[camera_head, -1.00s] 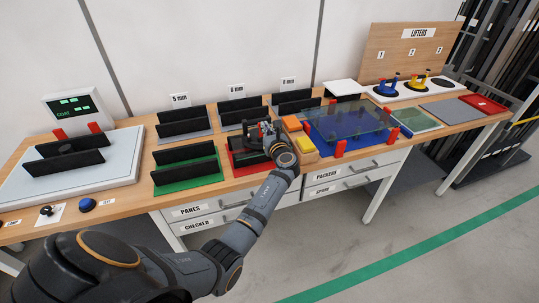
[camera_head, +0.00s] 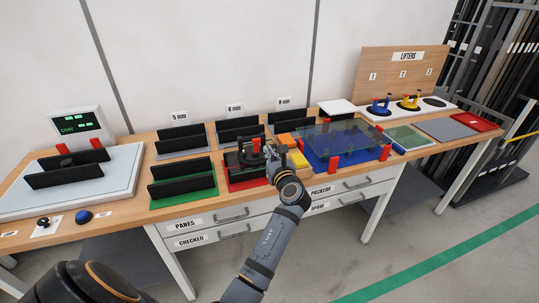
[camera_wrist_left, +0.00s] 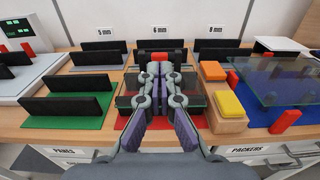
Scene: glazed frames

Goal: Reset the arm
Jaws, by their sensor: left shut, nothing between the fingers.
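My left gripper (camera_head: 270,158) is over the front edge of the bench, by the red rack (camera_head: 244,185). In the left wrist view its fingers (camera_wrist_left: 160,72) are together with nothing between them. A dark object with a red part (camera_head: 256,146) stands at the red rack just behind the fingertips. The fingers hide part of it, and its red part shows beyond them in the wrist view (camera_wrist_left: 160,57). I cannot tell whether they touch. My right gripper is out of view.
A wooden block with a yellow pad (camera_head: 298,159) and a glass pane (camera_head: 345,137) over a blue mat stand right of the gripper. The green rack (camera_head: 182,196) is to its left.

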